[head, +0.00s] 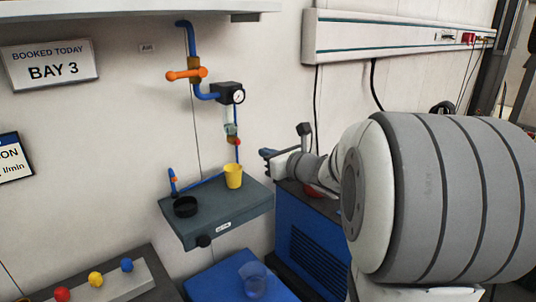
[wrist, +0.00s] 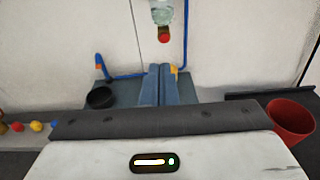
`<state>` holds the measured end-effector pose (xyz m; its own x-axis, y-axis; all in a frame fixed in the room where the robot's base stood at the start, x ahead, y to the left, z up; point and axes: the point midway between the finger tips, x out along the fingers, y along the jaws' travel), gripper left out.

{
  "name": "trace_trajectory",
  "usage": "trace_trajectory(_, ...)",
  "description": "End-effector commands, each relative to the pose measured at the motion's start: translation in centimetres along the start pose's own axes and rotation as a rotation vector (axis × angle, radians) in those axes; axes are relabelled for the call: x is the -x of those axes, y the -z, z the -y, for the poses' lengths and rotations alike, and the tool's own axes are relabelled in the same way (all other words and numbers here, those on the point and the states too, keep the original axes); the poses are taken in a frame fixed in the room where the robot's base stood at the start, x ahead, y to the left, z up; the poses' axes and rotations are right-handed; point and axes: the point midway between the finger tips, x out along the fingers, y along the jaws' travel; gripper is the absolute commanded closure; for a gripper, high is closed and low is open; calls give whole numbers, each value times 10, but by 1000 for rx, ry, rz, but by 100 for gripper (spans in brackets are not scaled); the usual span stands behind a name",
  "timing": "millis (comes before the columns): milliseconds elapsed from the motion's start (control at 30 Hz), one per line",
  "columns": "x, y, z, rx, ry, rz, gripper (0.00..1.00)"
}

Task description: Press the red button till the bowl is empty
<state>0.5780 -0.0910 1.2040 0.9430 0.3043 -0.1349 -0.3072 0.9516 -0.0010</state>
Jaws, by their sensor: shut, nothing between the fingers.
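A red button-like knob (head: 62,294) stands on a grey strip at the lower left in the head view, and it also shows in the wrist view (wrist: 17,126). A black dish (head: 185,206) sits on the grey wall shelf; its contents are too dark to tell. It also shows in the wrist view (wrist: 100,97). A red bowl-like container (wrist: 290,117) stands at the right in the wrist view; its inside is not clear. My gripper (head: 267,153) is near the yellow cup, right of it and apart from the knob. Its fingers (wrist: 160,70) are together and empty.
A yellow cup (head: 233,176) stands on the grey shelf (head: 222,222), below a clear vessel (wrist: 161,14) with a red end (wrist: 164,37). A clear cup (head: 254,282) stands on a blue surface.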

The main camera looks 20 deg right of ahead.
Motion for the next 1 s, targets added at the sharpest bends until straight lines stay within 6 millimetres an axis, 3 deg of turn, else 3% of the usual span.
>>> trace_trajectory(167,1,2,-16,68,-44,-24,100)
trace_trajectory(267,6,11,-50,222,-142,-77,100)
trace_trajectory(367,19,27,-96,466,-295,-146,100)
trace_trajectory(500,52,61,-155,873,-552,-232,100)
trace_trajectory(600,82,88,-183,1167,-743,-275,100)
trace_trajectory(767,135,126,-202,1631,-1052,-315,100)
trace_trajectory(1000,195,159,-187,2183,-1450,-333,100)
